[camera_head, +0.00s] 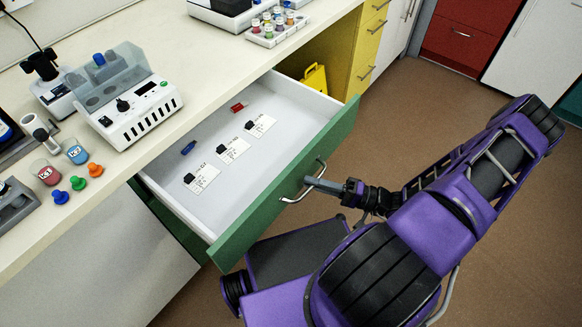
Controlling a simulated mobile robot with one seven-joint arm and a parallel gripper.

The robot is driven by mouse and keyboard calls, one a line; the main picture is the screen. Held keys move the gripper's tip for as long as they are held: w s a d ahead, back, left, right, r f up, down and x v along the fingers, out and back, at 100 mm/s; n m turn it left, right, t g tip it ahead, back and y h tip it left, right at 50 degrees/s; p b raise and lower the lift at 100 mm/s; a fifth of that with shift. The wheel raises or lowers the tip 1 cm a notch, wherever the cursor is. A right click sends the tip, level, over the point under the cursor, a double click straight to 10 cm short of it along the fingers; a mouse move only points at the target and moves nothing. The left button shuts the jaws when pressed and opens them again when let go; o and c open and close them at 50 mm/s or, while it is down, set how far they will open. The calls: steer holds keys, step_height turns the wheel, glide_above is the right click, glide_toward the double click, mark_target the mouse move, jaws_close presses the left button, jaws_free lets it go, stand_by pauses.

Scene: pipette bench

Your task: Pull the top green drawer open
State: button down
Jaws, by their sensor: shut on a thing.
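The top green drawer (285,192) is pulled well out from the bench, and its white inside shows. Its metal bar handle (294,199) is on the outer face of the green front. My gripper (313,182) is shut on the handle, reaching in from the right. The fingertips are small here, and part of the handle is hidden behind them. In the drawer lie several white cards with black clips, a blue item (188,147) and a red item (238,107).
The cream bench top (140,28) holds a white centrifuge-like device (140,115), small cups, coloured knobs and a vial rack (275,27). Yellow drawers (371,40) stand beyond the open drawer. Brown floor (415,115) is clear to the right of the drawer.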

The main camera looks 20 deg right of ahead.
steer(key=s+d+b, duration=0.1)
steer(key=s+d, duration=0.4)
steer(key=s, duration=0.2)
steer(key=shift+s, duration=0.3)
steer(key=c, duration=0.9)
jaws_free()
steer(key=shift+d, duration=0.1)
steer(key=b+v, duration=0.2)
steer(key=v, duration=1.5)
steer(key=shift+s, duration=0.2)
